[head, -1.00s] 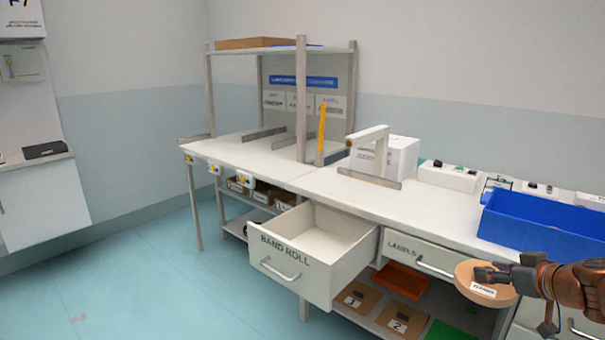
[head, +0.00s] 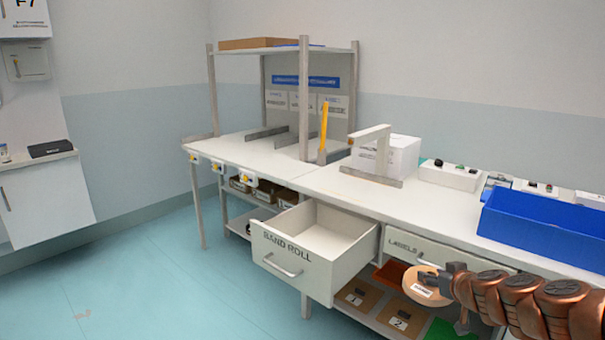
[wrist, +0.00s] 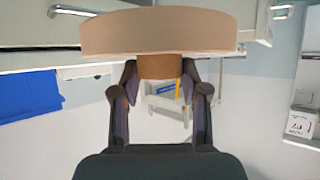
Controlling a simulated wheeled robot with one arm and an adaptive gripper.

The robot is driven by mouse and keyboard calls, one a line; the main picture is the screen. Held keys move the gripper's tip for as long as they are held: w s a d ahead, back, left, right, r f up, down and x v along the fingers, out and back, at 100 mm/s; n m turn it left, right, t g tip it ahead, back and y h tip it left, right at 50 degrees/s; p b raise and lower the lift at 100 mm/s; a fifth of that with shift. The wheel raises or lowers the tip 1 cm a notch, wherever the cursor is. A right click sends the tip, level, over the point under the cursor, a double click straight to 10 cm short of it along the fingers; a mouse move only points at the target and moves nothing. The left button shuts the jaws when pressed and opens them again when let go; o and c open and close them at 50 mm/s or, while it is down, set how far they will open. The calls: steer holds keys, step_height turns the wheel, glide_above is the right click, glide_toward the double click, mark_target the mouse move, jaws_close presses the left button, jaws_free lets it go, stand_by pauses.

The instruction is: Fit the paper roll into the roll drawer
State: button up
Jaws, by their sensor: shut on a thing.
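The paper roll is a flat tan disc (head: 421,286) with a small white label, seen at the lower right in the head view. My gripper (head: 447,277) is shut on the roll and holds it in the air in front of the labels drawer. In the wrist view the roll (wrist: 160,33) spans the top, and my gripper (wrist: 160,72) grips a brown core under it. The roll drawer (head: 295,258), marked BAND ROLL, is pulled open, and its visible inside looks empty. The roll is to the right of this drawer and apart from it.
The labels drawer (head: 424,252) is shut, with a bar handle. A blue bin (head: 545,237) and a white box (head: 388,156) stand on the bench top (head: 330,184). Cartons (head: 400,318) lie on the shelf below. The floor (head: 180,285) left of the open drawer is clear.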

mark_target(408, 283)
steer(key=shift+m+h, duration=0.3)
steer(key=w+a+f, duration=0.1)
steer(key=a, duration=0.1)
steer(key=w+a+f, duration=0.1)
steer(key=a, duration=0.1)
steer(key=w+a+f, duration=0.1)
steer(key=a+f, duration=0.1)
steer(key=shift+w+a, duration=0.1)
steer(key=shift+a, duration=0.05)
steer(key=w+a+f, duration=0.2)
steer(key=a+f, duration=0.2)
steer(key=a, duration=0.5)
step_height(408, 283, up, 18)
steer(key=f+p, duration=0.1)
steer(key=p, duration=1.6)
steer(key=v, duration=0.6)
steer(key=shift+s+d+r+m+h, duration=0.2)
steer(key=shift+m+h, duration=0.2)
